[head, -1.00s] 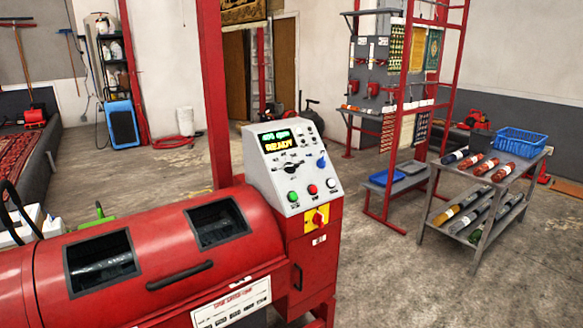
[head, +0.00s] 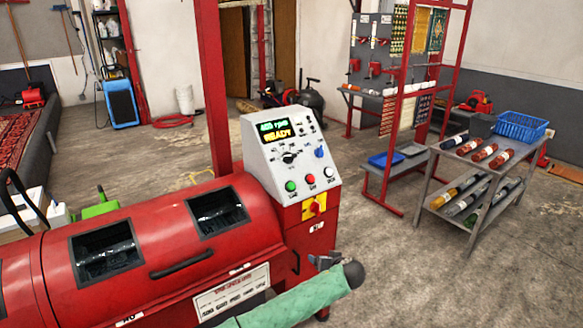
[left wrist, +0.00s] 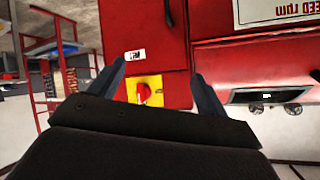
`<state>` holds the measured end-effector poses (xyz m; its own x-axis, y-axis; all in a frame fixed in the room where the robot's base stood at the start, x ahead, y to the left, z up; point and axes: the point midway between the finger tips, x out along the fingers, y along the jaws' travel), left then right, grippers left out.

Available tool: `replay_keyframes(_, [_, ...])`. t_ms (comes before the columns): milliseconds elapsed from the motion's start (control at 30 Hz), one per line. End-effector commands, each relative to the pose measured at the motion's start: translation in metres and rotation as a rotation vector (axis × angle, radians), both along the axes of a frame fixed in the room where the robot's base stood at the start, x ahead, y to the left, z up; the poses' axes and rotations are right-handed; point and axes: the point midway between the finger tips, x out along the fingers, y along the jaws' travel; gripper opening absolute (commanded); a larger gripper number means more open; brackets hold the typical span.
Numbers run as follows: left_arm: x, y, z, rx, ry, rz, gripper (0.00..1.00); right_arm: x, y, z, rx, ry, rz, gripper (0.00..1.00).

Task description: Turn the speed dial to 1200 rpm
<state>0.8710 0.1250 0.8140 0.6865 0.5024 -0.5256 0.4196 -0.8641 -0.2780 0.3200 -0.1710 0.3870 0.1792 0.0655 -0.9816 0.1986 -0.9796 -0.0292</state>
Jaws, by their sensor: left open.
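The grey control panel (head: 257,167) stands at the right end of the red machine (head: 160,262). The black speed dial (head: 289,157) sits on a marked scale at its middle; its exact setting is too small to read. The display (head: 275,131) above shows "READY" under a blurred green rpm line. My left gripper (head: 322,262) is below the panel, in front of the machine's red cabinet, apart from the dial. In the left wrist view its two fingers (left wrist: 158,72) are open and empty, facing the cabinet. The dial is not visible there. My right gripper is not in view.
A blue knob (head: 320,153) is right of the dial. Green (head: 291,186), red (head: 310,180) and white (head: 328,173) buttons lie below. A red switch on a yellow plate (head: 314,206) is under them, also in the left wrist view (left wrist: 143,92). A grey cart (head: 479,172) stands right.

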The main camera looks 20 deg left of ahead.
Motion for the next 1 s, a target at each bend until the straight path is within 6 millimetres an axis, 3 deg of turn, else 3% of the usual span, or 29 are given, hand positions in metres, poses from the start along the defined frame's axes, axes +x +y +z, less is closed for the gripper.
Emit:
replay_keyframes(33, [0.023, 0.011, 0.024, 0.025, -0.047, 0.021, 0.76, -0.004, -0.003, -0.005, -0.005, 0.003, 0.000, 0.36])
replay_keyframes(300, [0.119, 0.071, 0.129, 0.125, -0.292, 0.125, 0.76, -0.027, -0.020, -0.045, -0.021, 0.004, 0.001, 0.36])
replay_keyframes(533, [0.175, 0.119, 0.215, 0.189, -0.468, 0.189, 0.76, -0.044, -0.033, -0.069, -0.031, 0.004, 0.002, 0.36])
replay_keyframes(733, [0.193, 0.139, 0.249, 0.213, -0.539, 0.212, 0.76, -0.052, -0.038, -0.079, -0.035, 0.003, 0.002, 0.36])
replay_keyframes(1000, [0.207, 0.154, 0.256, 0.217, -0.546, 0.216, 0.76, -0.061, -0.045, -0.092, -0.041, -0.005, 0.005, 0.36])
